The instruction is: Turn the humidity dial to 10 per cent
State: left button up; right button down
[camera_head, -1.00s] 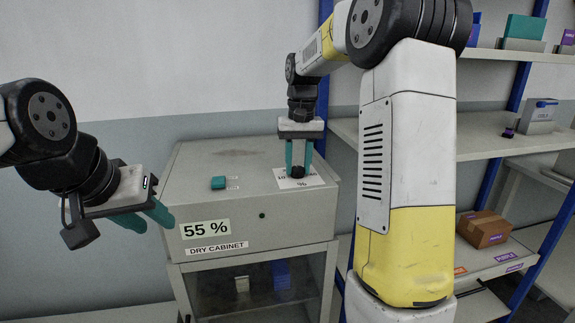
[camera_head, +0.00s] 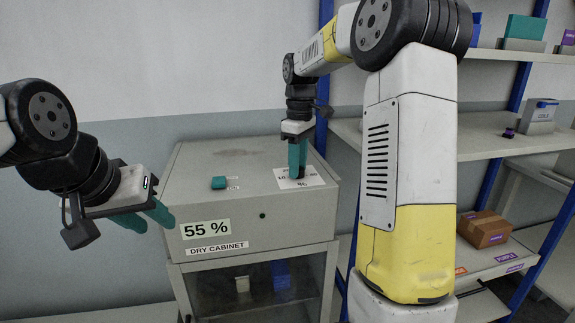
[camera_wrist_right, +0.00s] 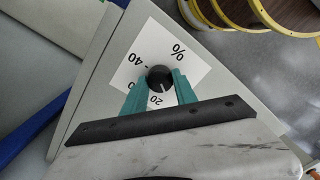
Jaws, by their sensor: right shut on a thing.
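The humidity dial is a round black knob (camera_wrist_right: 160,79) on a white printed card (camera_wrist_right: 142,60) on top of the dry cabinet (camera_head: 225,160). The card shows "40", "20" and "%"; other print is partly covered by the fingers. My right gripper (camera_head: 296,174) points down from above, its teal fingers shut on the knob, one on each side in the right wrist view (camera_wrist_right: 159,90). In the head view the fingers mostly hide the knob. The display (camera_head: 205,228) on the cabinet front reads 55 %. My left gripper (camera_head: 153,220) is open and empty, left of the cabinet front.
A small teal block (camera_head: 219,183) lies on the cabinet top, left of the card. A blue-posted shelf rack (camera_head: 480,142) stands at the right, with a brown box (camera_head: 483,229) on a lower shelf. The cabinet top between block and card is clear.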

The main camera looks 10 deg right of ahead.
jog(key=n, duration=0.6)
jog(key=shift+r, duration=0.1)
dwell(0.5)
jog(key=c, duration=1)
grip_release()
jog(key=shift+o, duration=0.2)
jog(key=r, duration=0.7)
jog(key=shift+w+r, duration=0.2)
jog(key=shift+r, duration=0.15)
